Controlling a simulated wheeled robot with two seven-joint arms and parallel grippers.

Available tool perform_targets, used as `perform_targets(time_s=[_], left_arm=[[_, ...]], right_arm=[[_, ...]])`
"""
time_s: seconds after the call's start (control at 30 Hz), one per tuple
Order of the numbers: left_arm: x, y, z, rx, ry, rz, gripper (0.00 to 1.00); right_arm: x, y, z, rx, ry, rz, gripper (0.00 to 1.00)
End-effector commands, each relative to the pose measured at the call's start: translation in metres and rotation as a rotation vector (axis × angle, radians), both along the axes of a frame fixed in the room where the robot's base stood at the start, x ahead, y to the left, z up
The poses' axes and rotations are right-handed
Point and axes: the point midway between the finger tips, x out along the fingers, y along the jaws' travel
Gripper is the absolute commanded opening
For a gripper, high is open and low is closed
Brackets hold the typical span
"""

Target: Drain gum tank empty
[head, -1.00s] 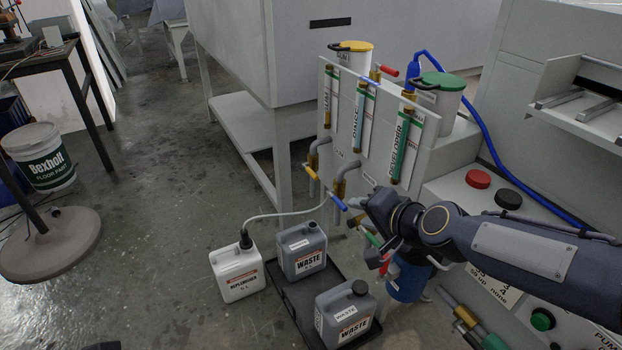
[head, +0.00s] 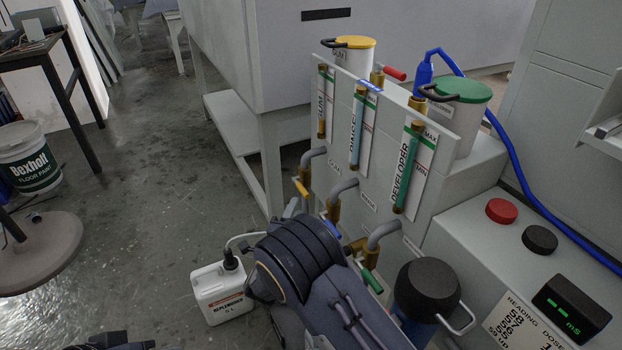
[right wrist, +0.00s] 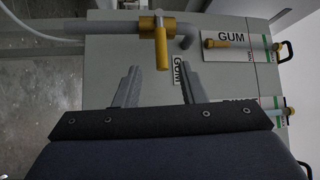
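The gum tank (head: 347,52) has a yellow lid and stands behind the white panel. Its GUM sight tube (head: 322,102) is the leftmost of three. Below it a grey pipe ends in a valve with a yellow handle (head: 301,187). In the right wrist view the yellow handle (right wrist: 161,48) lies across the pipe, just ahead of my right gripper (right wrist: 159,84). That gripper is open and empty, its two grey fingers apart and short of the handle. In the head view my right arm mostly hides it. Dark parts at the bottom left are probably my left arm; its fingers are unclear.
Blue and green valve handles (head: 371,281) lie right of the gum valve, close to my right arm. A white replenisher can (head: 220,292) with a hose stands on the floor. A dark-topped blue container (head: 427,292) stands at right.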

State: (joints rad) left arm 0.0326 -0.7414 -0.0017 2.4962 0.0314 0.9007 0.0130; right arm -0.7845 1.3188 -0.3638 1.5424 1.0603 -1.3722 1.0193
Motion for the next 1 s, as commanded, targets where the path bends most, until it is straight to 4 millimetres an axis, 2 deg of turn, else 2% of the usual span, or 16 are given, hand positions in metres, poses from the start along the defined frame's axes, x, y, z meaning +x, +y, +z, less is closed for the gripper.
perform_targets(time_s=[0.13,0.5,0.87,0.9,1.0], left_arm=[[0.0,0.0,-0.005,0.0,-0.001,0.0,0.36],[0.0,0.0,-0.019,0.0,-0.001,0.0,0.36],[0.0,0.0,-0.02,0.0,-0.001,0.0,0.36],[0.0,0.0,-0.02,0.0,-0.001,0.0,0.36],[0.0,0.0,-0.02,0.0,-0.001,0.0,0.36]], right_arm=[[0.012,-0.005,0.0,0.0,-0.008,-0.004,0.37],[0.062,-0.025,0.008,0.0,-0.005,-0.002,0.37],[0.07,-0.028,0.01,-0.002,-0.002,0.0,0.37],[0.07,-0.028,0.01,-0.002,-0.002,0.0,0.36],[0.07,-0.028,0.01,-0.002,-0.002,0.0,0.23]])
